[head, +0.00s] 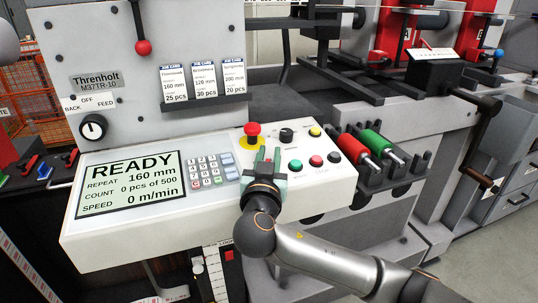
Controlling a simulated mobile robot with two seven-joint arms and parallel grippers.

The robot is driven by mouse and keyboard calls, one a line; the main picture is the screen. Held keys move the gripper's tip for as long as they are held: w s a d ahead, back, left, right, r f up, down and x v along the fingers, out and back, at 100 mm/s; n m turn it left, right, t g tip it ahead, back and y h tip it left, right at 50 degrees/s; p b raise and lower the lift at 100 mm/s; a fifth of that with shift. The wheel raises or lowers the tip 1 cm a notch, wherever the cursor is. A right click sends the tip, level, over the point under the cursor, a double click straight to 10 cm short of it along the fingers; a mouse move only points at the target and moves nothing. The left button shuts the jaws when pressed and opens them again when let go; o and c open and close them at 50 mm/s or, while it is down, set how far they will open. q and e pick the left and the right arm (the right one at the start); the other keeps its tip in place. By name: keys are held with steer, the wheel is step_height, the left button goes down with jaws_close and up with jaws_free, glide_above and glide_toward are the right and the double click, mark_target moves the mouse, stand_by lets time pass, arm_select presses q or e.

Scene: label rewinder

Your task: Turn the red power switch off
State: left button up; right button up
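A small red switch-like part (229,255) shows on the machine's front below the control console, left of my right forearm; I cannot read its label or tell its position. A red mushroom button (252,130) on a yellow base stands on the console. My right gripper (268,155) is over the console, just below the mushroom button in the picture, between the keypad and the round buttons. Its fingers point away from me and I see nothing held. Whether it touches the console, and how far its fingers are apart, is unclear. My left gripper is out of view.
The console (125,240) has a display (130,183) reading READY, a keypad (209,171) and several round buttons. A black selector knob (93,127) and a red-balled lever (143,47) are on the upright panel.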

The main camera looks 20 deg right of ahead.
jaws_close()
